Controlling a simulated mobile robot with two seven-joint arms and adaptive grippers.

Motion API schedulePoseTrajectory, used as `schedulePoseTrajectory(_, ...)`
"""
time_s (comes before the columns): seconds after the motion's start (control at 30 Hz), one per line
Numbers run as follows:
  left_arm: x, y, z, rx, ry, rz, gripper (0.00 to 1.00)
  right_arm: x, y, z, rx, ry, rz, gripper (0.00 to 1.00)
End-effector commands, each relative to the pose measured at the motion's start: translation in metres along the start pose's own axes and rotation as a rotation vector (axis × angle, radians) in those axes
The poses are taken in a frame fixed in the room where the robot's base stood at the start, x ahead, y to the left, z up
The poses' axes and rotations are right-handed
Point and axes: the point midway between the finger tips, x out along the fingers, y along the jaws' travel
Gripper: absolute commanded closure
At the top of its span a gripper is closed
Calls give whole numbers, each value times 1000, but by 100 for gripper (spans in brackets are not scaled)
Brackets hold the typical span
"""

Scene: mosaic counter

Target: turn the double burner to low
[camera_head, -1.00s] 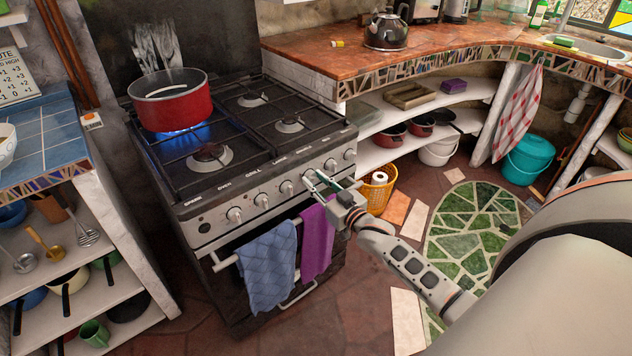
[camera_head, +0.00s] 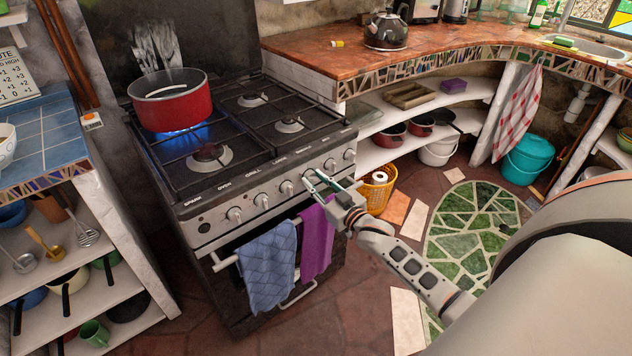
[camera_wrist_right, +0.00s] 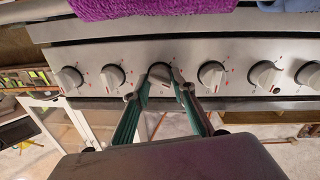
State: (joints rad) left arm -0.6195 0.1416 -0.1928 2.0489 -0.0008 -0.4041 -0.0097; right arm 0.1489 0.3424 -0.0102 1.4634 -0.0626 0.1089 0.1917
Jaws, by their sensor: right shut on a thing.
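The stove (camera_head: 265,150) has a row of several knobs along its front panel. A blue flame (camera_head: 190,133) burns at the back left burner, under a red pot (camera_head: 172,102). My right gripper (camera_head: 314,178) is at the panel, with its fingers on one knob right of the middle. In the right wrist view, the fingers of my right gripper (camera_wrist_right: 161,90) close on both sides of this knob (camera_wrist_right: 160,73), with other knobs to either side. My left gripper is out of view.
A blue towel (camera_head: 267,270) and a purple towel (camera_head: 317,240) hang on the oven handle, below the knobs. A yellow basket (camera_head: 377,191) stands on the floor right of the stove. The floor in front of the stove looks clear.

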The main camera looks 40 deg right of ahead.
Motion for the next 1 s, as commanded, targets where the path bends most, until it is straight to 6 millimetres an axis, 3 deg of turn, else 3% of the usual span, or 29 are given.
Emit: schedulePoseTrajectory(1.0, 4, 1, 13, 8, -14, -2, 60, 0, -2, 4, -910, 66, 2, 96)
